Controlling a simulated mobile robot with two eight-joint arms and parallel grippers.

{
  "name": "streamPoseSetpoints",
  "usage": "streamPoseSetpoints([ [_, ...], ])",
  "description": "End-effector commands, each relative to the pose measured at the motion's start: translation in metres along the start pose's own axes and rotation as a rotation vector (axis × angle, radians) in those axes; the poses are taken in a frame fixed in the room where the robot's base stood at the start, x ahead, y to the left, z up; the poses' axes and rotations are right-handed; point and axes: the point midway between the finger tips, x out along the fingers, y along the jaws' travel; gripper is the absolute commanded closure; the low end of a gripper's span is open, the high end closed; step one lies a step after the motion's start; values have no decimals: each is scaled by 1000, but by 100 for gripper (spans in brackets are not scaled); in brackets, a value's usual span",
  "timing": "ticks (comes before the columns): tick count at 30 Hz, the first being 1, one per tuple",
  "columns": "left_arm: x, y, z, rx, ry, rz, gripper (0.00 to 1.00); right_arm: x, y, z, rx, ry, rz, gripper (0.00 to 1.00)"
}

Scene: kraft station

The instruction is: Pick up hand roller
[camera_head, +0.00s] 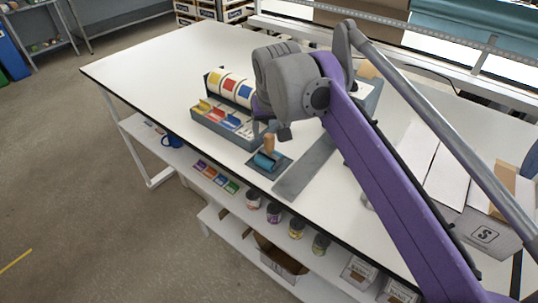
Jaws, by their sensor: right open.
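The hand roller, with a teal roller (265,160) and an upright wooden handle (269,143), stands on a dark square pad (282,167) near the table's front edge. My right gripper (274,126) is just above and behind the handle. It is open, and its fingers are partly hidden by my own wrist. Whether a finger touches the handle cannot be told. My left gripper is not in view.
A rack of coloured tape rolls (231,88) and a tray of coloured pieces (222,121) stand left of the roller. A grey strip (305,168) lies to its right. White boxes (446,180) are at right. The table's left part (160,70) is clear.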

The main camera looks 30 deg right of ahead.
Motion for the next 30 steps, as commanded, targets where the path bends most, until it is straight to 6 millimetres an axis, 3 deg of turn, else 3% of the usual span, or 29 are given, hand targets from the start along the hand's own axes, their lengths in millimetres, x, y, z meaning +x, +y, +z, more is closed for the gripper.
streamPoseSetpoints([
  [10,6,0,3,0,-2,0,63,46,-1,-2,0,0,0,29],
  [20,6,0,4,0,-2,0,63,53,-1,-2,0,0,0,29],
  [30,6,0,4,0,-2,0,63,52,-1,-2,0,0,0,91],
])
